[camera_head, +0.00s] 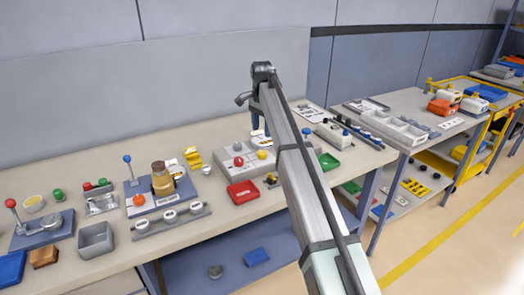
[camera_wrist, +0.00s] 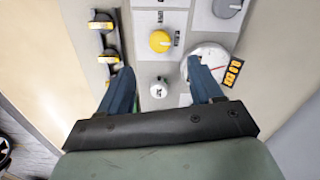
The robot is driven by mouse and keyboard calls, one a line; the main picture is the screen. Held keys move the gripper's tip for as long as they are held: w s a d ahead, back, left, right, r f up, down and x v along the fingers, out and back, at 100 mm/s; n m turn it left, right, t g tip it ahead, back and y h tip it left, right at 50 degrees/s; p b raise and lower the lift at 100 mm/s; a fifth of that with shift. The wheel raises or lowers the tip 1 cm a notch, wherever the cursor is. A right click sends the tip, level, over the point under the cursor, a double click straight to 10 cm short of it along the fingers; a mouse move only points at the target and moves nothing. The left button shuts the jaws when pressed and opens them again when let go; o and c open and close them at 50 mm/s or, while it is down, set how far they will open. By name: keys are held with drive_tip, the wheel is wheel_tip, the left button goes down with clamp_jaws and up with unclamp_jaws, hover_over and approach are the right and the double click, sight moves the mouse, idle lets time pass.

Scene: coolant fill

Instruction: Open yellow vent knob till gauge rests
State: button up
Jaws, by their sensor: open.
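The yellow knob (camera_wrist: 160,41), round with a pale pointer mark, sits on a white panel plate in the wrist view, just beyond my fingertips. My gripper (camera_wrist: 160,66) is open, its two blue fingers apart with nothing between the tips. A round white-faced gauge (camera_wrist: 207,57) is to the right of the knob, partly covered by my right finger; its reading cannot be made out. A white knob (camera_wrist: 158,88) lies below the yellow one, in the view between the fingers. In the head view my arm hides much of the work area.
In the wrist view, two yellow-handled parts (camera_wrist: 103,25) on a black strip are at the left, a grey knob (camera_wrist: 228,7) at the top right, and an orange-black label (camera_wrist: 233,72) beside the gauge.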

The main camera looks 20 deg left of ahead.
sight(262, 152)
wheel_tip(262, 152, down, 10)
drive_tip(key=shift+f, duration=0.1)
idle(0.4)
drive_tip(key=c, duration=1.1)
